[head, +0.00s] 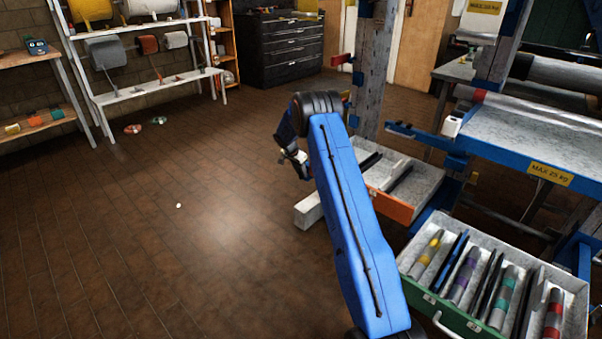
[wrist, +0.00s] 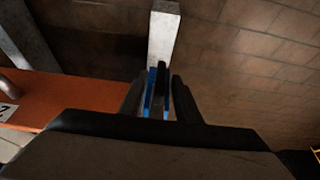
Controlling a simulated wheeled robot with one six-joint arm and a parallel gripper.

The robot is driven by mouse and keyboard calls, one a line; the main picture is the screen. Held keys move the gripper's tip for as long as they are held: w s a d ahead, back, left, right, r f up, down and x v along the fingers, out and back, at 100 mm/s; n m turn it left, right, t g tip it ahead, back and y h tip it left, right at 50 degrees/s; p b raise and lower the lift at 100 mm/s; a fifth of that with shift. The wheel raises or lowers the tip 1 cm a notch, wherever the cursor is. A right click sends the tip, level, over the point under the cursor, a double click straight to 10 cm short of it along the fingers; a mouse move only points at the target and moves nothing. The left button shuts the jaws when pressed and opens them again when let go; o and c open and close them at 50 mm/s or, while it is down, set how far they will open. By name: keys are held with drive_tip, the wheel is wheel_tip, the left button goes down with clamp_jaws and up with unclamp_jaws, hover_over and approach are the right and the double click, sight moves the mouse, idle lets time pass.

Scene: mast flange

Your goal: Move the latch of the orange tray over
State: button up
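The orange tray (head: 390,205) is a grey tray with an orange front, low beside the wooden post in the head view. Its orange front also shows at the left of the wrist view (wrist: 60,100), with a curved grey handle and a white label. My gripper (wrist: 158,95) points down just right of that front, its two dark fingers apart. A narrow blue and dark piece (wrist: 152,88) shows between the fingers; whether it is the latch, or touches them, I cannot tell. In the head view my arm partly hides the tray and gripper (head: 304,172).
A pale beam (head: 308,210) lies low beside the tray, beyond my fingers. A green-fronted tray (head: 455,318) with coloured rolls is at lower right. A blue-edged bench (head: 540,135) stands at right.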

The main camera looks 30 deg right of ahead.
drive_tip(key=shift+f, duration=0.25)
drive_tip(key=shift+d, duration=0.1)
clamp_jaws()
